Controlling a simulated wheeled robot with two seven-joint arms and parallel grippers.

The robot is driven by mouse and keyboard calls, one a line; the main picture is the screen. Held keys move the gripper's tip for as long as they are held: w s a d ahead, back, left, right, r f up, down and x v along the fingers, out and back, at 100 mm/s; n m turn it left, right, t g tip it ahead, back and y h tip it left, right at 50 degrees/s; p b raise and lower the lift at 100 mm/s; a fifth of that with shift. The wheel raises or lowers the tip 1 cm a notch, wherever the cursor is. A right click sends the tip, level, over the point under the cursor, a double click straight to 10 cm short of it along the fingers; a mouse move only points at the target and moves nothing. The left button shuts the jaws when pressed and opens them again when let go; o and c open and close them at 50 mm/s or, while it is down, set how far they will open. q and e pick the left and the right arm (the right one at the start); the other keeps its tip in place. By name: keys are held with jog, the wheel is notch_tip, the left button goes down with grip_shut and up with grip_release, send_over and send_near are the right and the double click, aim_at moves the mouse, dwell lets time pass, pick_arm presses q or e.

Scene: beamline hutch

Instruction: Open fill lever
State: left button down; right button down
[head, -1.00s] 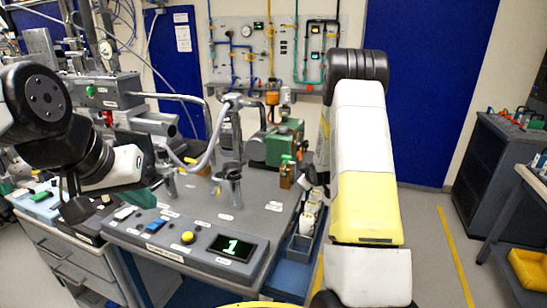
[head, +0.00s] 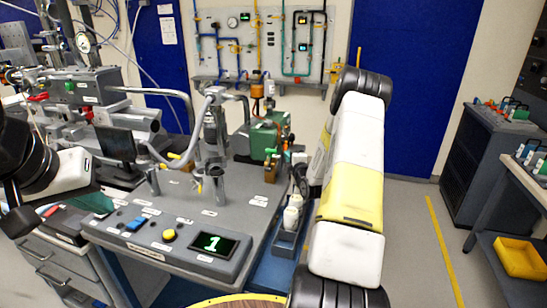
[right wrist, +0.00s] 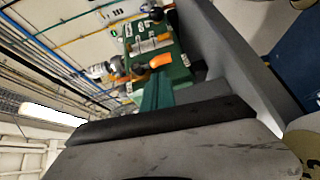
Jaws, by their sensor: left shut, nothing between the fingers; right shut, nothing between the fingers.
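The green unit (head: 268,138) stands at the back right of the grey bench; it also shows in the right wrist view (right wrist: 180,68). An orange handle (right wrist: 159,61) sits on its front there; I cannot tell whether this is the fill lever. My right gripper (right wrist: 156,90) is shut and empty, its teal fingers pointing at the green unit just below the handle; contact cannot be told. In the head view my right arm mostly hides it. My left gripper (head: 97,203) is shut and empty at the bench's left front. Another yellow-tipped lever (head: 174,156) stands mid-bench.
A grey cabinet (head: 485,150) stands right; the floor between is clear.

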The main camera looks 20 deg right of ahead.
aim_at(285, 149)
jog(key=w, duration=0.4)
jog(key=shift+d+f, duration=0.1)
jog(key=shift+f, duration=0.05)
jog(key=shift+w+d+f, duration=0.2)
jog(key=shift+w+d, duration=0.1)
jog(key=shift+w, duration=0.05)
jog(key=shift+d+r, duration=0.15)
jog(key=shift+d, duration=0.1)
